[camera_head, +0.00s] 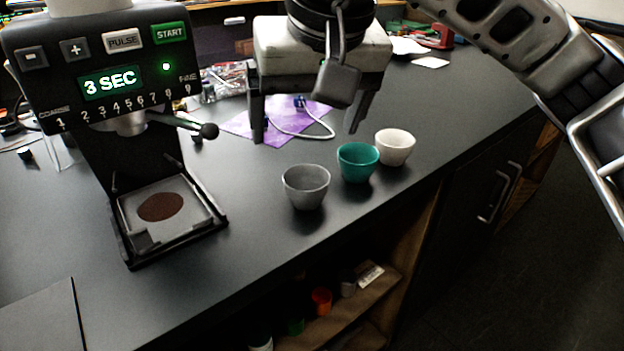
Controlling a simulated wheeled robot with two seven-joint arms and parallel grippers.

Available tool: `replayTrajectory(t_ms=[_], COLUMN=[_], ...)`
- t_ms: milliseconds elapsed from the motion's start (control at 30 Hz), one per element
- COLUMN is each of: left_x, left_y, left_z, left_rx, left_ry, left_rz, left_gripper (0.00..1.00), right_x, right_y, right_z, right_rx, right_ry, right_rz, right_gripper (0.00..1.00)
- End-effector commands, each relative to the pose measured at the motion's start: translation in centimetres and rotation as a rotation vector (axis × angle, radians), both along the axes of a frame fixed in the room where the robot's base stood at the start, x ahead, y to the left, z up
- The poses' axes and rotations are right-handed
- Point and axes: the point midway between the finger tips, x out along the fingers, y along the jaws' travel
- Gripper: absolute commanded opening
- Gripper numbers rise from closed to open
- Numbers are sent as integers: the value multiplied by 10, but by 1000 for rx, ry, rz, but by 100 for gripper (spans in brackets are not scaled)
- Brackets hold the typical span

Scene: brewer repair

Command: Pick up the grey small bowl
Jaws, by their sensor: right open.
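The left finger is up and left of the grey bowl, the right finger above the teal bowl. Neither finger appears to touch a bowl. My left gripper is not in view.
A black coffee grinder (120,80) with a display stands at the left, its tray (195,212) holding brown grounds. A purple sheet (235,126) with a cable lies behind my gripper. Open shelves (375,290) are below the counter's front edge. Counter between grinder and grey bowl is clear.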

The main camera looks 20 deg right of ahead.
Motion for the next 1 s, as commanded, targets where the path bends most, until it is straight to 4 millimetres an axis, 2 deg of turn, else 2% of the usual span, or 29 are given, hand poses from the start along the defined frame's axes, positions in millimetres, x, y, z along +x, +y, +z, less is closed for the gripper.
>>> replayTrajectory(t_ms=[67, 167, 533, 867, 1000], left_x=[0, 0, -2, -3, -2], left_y=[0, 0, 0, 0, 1], left_z=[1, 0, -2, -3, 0], left_rx=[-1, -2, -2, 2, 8], left_ry=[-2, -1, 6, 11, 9], left_rz=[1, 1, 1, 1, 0], left_gripper=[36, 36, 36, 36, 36], right_x=[4, 8, 38, 49, 57], right_y=[-9, -12, -13, -14, -18], right_z=[6, -1, -70, -96, -116], right_rx=[-41, -56, -50, -50, -51], right_ry=[-32, -39, -34, -35, -33], right_rz=[-9, -11, -11, -10, -13], right_gripper=[88, 88, 88, 88, 88])
